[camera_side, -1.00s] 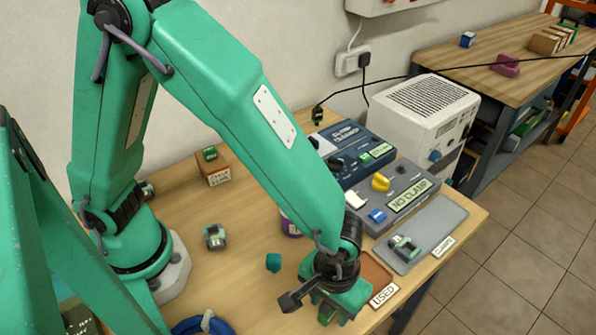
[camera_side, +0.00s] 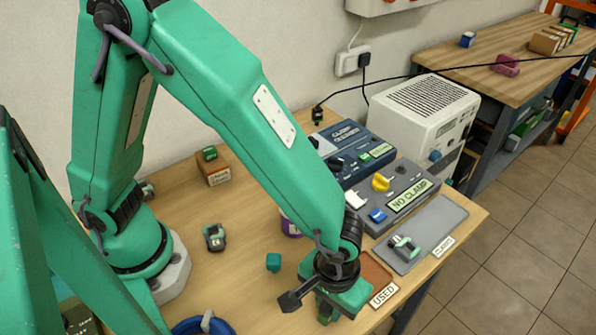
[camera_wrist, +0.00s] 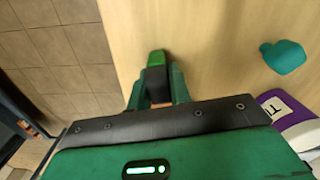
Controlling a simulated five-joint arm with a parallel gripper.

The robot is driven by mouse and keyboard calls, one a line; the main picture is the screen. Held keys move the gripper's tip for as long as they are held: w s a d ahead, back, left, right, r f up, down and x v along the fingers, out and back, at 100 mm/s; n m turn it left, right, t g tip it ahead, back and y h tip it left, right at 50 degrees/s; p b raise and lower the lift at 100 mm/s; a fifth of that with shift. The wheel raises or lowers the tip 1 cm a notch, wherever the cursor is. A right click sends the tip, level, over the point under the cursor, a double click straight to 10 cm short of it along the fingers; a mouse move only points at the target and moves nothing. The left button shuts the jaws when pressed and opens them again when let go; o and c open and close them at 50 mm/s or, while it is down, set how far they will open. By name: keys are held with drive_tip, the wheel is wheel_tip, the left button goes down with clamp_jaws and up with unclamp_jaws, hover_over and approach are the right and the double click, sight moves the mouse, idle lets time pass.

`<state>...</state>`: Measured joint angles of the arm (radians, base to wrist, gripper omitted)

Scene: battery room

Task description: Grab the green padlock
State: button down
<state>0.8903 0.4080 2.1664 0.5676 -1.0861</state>
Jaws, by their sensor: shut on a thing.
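My gripper (camera_wrist: 157,85) points down over the front of the wooden table, near its edge. It also shows in the side view (camera_side: 328,308), where my wrist hides most of its tips. In the wrist view its two green fingers are shut on a small piece with a bright green end and a dark body (camera_wrist: 156,59). I cannot make out a shackle, so its full shape is unclear. A similar dark and green piece (camera_side: 214,237) stands on the table to the left, and another (camera_side: 404,246) lies on the grey tray (camera_side: 440,217).
The NO CLAMP panel (camera_side: 400,193) and a white machine (camera_side: 424,110) are behind. The left middle of the table is mostly clear.

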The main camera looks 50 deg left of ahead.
drive_tip(key=shift+r, duration=0.15)
drive_tip(key=shift+r, duration=4.85)
